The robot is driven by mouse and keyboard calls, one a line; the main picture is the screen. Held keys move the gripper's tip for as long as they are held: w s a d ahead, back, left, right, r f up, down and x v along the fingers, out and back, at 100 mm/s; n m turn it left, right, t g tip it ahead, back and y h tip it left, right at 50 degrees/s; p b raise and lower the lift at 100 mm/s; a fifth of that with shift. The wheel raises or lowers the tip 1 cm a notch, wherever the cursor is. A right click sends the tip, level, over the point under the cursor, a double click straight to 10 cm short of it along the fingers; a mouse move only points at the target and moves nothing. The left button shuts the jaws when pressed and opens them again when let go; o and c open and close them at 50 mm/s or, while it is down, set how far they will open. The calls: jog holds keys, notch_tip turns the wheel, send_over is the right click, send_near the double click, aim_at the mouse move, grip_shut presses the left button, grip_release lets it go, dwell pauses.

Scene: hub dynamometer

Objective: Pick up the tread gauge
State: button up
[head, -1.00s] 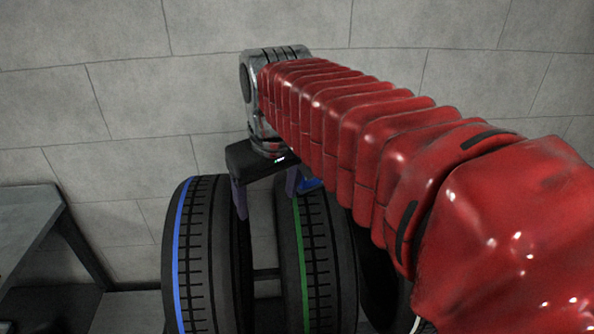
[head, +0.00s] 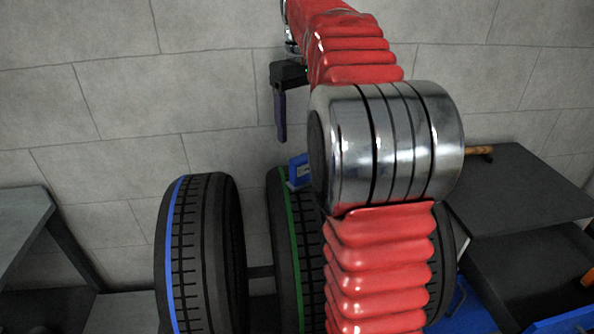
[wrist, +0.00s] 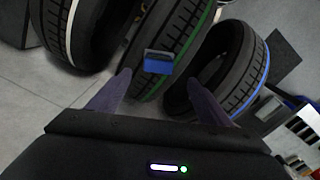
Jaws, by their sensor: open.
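The tread gauge, a small blue block with a dark grey face (head: 300,172), sits on top of the middle tyre (head: 284,215), the one with a green stripe. My arm hides its right side in the head view. The wrist view shows the gauge (wrist: 158,62) on the tread, ahead of my fingertips and between their lines. My gripper (wrist: 158,82) is open and empty, with its two purple fingers apart. In the head view one finger of my gripper (head: 282,138) shows above the gauge and slightly left; the other is hidden behind my arm.
A blue-striped tyre (head: 200,255) stands to the left. Another tyre (wrist: 238,68) with a pale stripe stands on the other side. A grey table (head: 22,215) is at the left edge, a dark workbench (head: 525,190) at the right. A block wall stands behind.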

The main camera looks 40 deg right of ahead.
aim_at(302, 157)
jog(key=shift+d, duration=0.15)
jog(key=shift+f, duration=4.3)
jog(key=shift+w+f, duration=0.15)
jog(key=shift+f, duration=2.45)
jog(key=shift+c, duration=0.4)
jog(key=c, duration=0.9)
jog(key=shift+r, duration=0.1)
jog(key=shift+c, duration=0.2)
notch_tip(302, 157, up, 10)
jog(key=shift+f, duration=0.1)
